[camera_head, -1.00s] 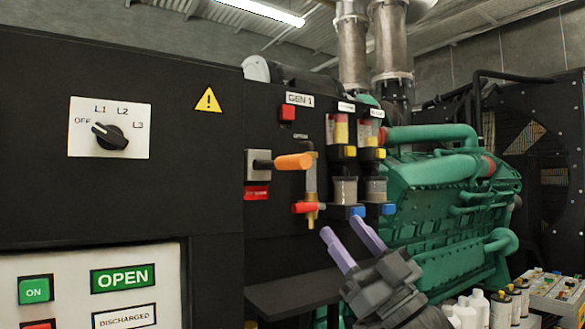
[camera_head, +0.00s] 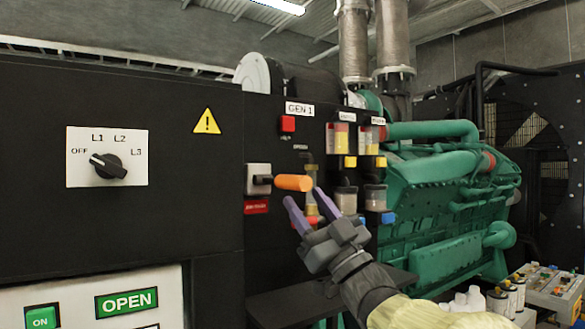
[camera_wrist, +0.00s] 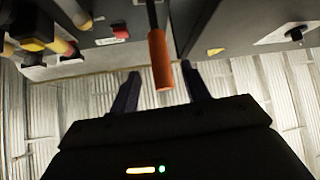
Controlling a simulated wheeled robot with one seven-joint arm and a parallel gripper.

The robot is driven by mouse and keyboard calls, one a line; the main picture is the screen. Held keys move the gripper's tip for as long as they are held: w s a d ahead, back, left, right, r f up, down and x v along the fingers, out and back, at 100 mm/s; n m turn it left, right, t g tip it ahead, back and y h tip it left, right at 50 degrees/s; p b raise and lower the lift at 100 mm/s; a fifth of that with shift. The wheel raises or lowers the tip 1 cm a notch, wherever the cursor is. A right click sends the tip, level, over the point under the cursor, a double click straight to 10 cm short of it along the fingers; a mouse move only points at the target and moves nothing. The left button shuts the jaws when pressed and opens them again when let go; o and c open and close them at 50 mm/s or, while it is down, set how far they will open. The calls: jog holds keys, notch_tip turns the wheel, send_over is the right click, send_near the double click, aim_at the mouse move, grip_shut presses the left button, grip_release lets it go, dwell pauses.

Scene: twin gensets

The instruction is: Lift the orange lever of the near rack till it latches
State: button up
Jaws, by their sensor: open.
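The orange lever (camera_head: 294,183) sticks out from a pale plate (camera_head: 258,180) on the black rack labelled GEN 1, above a red label. It lies about level. My gripper (camera_head: 304,205) is open just below the lever's orange end, its two purple fingers pointing up toward it. In the wrist view the lever's orange grip (camera_wrist: 160,62) reaches down between the two dark fingertips (camera_wrist: 160,80), with space on both sides. I see no contact. My fingers partly hide the gauge fittings behind.
Filter bowls with yellow and blue parts (camera_head: 346,198) hang right of the lever. A red button (camera_head: 288,123) sits above it. A black shelf (camera_head: 300,300) juts out below. The green engine (camera_head: 440,180) stands at right.

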aim_at(293, 182)
jog(key=p+x, duration=0.3)
jog(key=x, duration=0.2)
jog(key=shift+w+a+r, duration=0.25)
grip_shut()
